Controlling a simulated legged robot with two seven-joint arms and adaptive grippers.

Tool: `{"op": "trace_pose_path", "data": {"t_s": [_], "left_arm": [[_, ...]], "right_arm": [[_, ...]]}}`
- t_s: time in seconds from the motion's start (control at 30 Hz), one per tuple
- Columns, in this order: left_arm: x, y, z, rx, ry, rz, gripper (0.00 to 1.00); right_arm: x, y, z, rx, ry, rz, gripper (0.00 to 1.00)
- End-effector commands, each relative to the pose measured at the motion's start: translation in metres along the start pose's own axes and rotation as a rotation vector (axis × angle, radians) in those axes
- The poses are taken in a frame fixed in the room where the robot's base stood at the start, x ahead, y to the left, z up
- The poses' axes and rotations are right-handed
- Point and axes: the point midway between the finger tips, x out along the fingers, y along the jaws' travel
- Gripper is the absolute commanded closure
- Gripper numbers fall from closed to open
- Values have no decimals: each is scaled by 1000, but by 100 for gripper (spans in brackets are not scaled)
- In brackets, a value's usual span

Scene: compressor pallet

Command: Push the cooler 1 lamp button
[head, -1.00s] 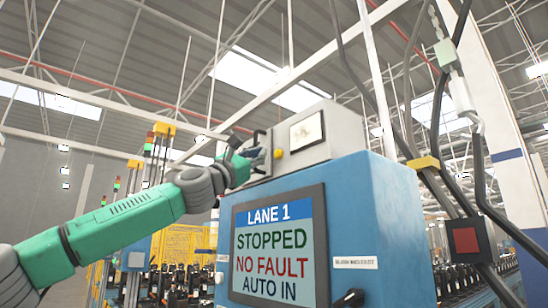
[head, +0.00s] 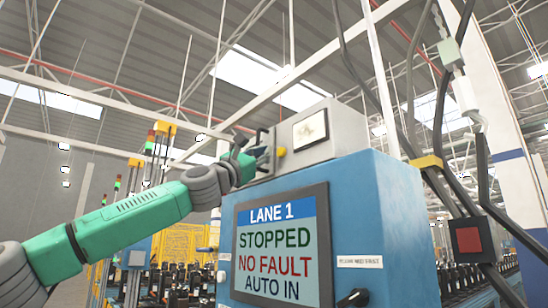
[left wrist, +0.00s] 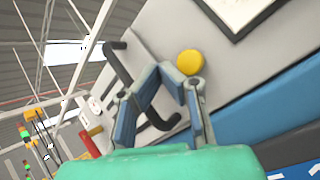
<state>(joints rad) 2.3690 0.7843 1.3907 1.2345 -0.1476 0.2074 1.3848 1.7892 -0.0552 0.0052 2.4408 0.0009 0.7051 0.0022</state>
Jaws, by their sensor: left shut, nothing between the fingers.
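A round yellow button (head: 282,152) sits on the front of a grey box (head: 330,130) on top of a blue cabinet. I see no readable label by it. It also shows in the left wrist view (left wrist: 190,62), just beyond the fingers. My left gripper (head: 243,149) is at the left end of the grey box, left of the button and apart from it in the head view. In the left wrist view the gripper (left wrist: 165,71) has its fingertips together and holds nothing. I cannot tell the remaining depth to the panel. My right gripper is not in view.
A black handle (left wrist: 128,82) on the grey panel runs close beside and behind the fingers. The blue cabinet (head: 395,220) carries a screen (head: 282,245) reading LANE 1, STOPPED, NO FAULT, AUTO IN, and a black knob (head: 353,298). Cables hang at the right.

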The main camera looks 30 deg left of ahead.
Motion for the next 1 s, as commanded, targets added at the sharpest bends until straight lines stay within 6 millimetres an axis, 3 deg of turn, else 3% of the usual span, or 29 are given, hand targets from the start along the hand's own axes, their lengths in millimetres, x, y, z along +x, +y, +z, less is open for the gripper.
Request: {"op": "trace_pose_path", "data": {"t_s": [0.3,0.7,1.0], "left_arm": [[8,-16,9,8,-4,-11,100],[5,-1,-5,-1,-1,-1,100],[10,-7,-7,1,2,-2,100]], "right_arm": [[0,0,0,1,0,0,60],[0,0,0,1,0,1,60],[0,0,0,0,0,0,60]]}}
